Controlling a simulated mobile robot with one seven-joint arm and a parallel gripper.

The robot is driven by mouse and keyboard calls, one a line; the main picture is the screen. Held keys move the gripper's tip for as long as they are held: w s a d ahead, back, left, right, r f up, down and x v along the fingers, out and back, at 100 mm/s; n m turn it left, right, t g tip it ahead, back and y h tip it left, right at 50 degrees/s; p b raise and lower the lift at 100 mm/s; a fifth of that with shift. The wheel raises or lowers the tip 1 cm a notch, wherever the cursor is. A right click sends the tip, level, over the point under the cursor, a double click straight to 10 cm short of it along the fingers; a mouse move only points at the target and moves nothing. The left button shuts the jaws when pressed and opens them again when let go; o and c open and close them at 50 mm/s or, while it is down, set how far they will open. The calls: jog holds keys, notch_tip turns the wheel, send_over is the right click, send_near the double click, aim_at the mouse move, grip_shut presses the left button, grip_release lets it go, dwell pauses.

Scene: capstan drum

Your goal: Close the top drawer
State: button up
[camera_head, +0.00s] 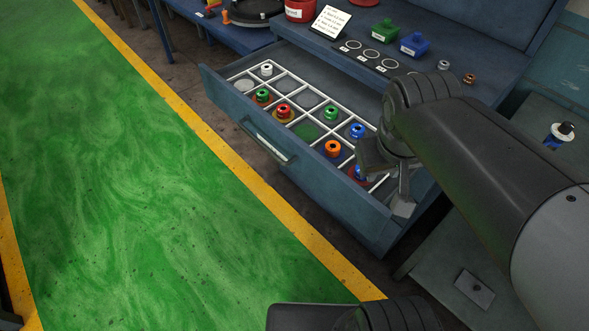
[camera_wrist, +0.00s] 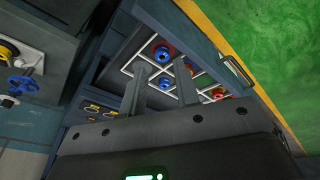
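The top drawer (camera_head: 300,184) is a blue-grey drawer pulled well out of the workbench. Its front has a bar handle (camera_head: 268,142), which also shows in the wrist view (camera_wrist: 238,70). A white divider grid inside holds several coloured knob-like parts, such as an orange one (camera_head: 333,148) and a red one (camera_head: 284,111). My gripper (camera_head: 385,190) is over the drawer's right end, behind its front panel, and hides some compartments there. In the wrist view my gripper (camera_wrist: 167,92) has its two fingers apart with nothing held between them. I cannot tell whether it touches the drawer.
The bench top (camera_head: 450,93) carries a sign card (camera_head: 329,21), a green block (camera_head: 385,28) and a blue block (camera_head: 414,45). A lower grey surface (camera_head: 470,265) lies at right. The green floor (camera_head: 130,180) before the drawer is clear.

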jog(key=w+a+f+n+g+h, duration=0.1)
jog(key=f+n, duration=0.1)
jog(key=w+a+f+n+g+h, duration=0.1)
jog(key=f, duration=0.1)
jog(key=w+a+f+n+g+h, duration=0.1)
jog(key=f+n+h, duration=0.1)
jog(key=shift+w+a+f+n, duration=0.1)
jog(key=shift+w+a+n, duration=0.05)
jog(key=shift+a+n, duration=0.15)
grip_shut()
jog(key=n+t+h, duration=0.8)
jog(key=n+t, duration=0.4)
jog(key=n, duration=0.7)
send_near(306, 169)
jog(key=x, duration=0.7)
